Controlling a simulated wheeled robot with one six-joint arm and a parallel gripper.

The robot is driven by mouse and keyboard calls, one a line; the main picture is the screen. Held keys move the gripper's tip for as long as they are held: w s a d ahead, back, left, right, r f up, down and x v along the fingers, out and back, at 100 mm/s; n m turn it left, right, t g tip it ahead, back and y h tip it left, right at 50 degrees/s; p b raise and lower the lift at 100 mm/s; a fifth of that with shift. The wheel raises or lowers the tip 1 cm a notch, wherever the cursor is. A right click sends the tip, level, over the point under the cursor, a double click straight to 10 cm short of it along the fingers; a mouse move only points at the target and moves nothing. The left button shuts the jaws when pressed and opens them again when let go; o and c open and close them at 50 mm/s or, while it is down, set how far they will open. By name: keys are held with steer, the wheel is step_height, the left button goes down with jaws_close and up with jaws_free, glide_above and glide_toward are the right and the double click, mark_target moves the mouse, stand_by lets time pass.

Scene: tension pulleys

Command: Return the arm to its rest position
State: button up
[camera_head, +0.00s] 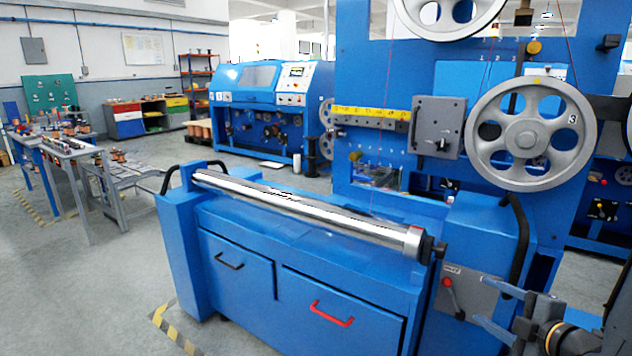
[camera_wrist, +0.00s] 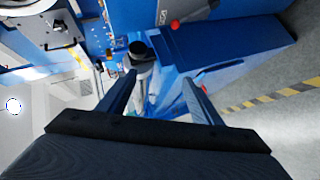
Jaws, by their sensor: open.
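My gripper (camera_head: 505,311) is at the bottom right of the head view, in front of the blue machine's right end. Its two dark fingers point left and stand apart with nothing seen between them. In the wrist view my gripper (camera_wrist: 159,80) also shows open, its fingers pointing away from the camera. A dark round end of the roller (camera_wrist: 142,53) shows just beyond the fingertips there; I cannot tell the exact gap. Much of my arm is outside the head view.
The blue machine (camera_head: 255,223) carries a shiny metal roller (camera_head: 300,208) along its top. A grey panel with a red-knobbed lever (camera_head: 449,284) is close left of my gripper. A spoked pulley numbered 3 (camera_head: 487,170) is above. Open grey floor (camera_head: 80,300) lies left.

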steer(key=s+a+r+m+g+h+p, duration=0.1)
steer(key=s+a+r+m+g, duration=0.2)
steer(key=s+a+m+g, duration=0.4)
steer(key=s+a+r+m+g+h+p, duration=0.2)
steer(key=s+a+r+m+g, duration=0.1)
steer(key=s+a+m+g, duration=0.3)
steer(key=s+a+m, duration=0.2)
steer(key=a+m, duration=0.2)
steer(key=a, duration=0.2)
steer(key=shift+a+r+g+p, duration=0.15)
steer(key=shift+r+g+p, duration=0.15)
steer(key=shift+r+g, duration=0.1)
steer(key=shift+s, duration=0.1)
